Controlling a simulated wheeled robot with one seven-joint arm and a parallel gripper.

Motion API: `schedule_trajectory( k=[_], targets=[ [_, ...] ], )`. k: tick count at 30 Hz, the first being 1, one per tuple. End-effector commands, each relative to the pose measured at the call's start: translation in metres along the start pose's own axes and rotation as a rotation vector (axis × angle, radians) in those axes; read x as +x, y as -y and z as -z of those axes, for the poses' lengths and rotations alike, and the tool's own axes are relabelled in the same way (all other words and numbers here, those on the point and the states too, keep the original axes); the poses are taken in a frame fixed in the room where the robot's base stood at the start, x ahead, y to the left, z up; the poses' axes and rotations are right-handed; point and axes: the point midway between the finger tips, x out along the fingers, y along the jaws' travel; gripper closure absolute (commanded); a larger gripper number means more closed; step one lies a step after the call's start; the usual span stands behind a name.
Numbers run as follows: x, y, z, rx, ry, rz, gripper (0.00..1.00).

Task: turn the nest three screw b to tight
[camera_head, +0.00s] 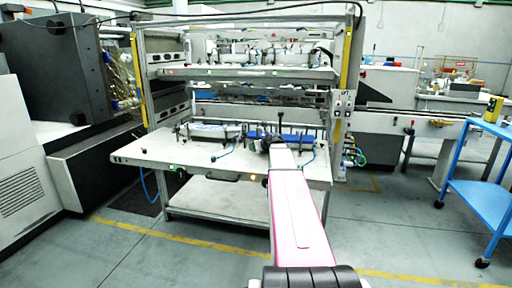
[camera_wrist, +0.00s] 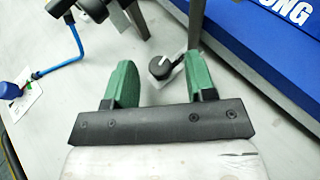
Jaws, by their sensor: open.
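A small black knob (camera_wrist: 160,67) with a white pointer mark stands on a white label plate on the pale table, in the wrist view. It looks like the screw, but I cannot read which nest or letter its label names. My gripper (camera_wrist: 161,63) is open, with its two green fingers apart. In this view the knob appears in the gap between the fingertips, slightly nearer the right one. I see no contact, and the height between them is unclear. In the head view my arm reaches over the table (camera_head: 225,200) and hides the knob.
A blue block with white lettering (camera_wrist: 270,40) lies close at right. Dark metal clamp parts (camera_wrist: 95,10) stand beyond the left finger. A blue cart (camera_head: 480,200) stands right.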

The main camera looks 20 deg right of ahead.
Motion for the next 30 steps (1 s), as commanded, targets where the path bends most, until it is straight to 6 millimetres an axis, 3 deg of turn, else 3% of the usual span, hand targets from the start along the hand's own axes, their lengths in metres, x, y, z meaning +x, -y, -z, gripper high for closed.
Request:
schedule_trajectory(
  k=[16, 21, 30],
  targets=[
    [-0.09, -0.001, 0.001, 0.0, 0.001, 0.002, 0.5],
    [-0.103, -0.001, 0.001, 0.0, 0.0, 0.0, 0.5],
    [-0.105, 0.0, 0.0, 0.0, 0.0, 0.0, 0.5]
  ],
)
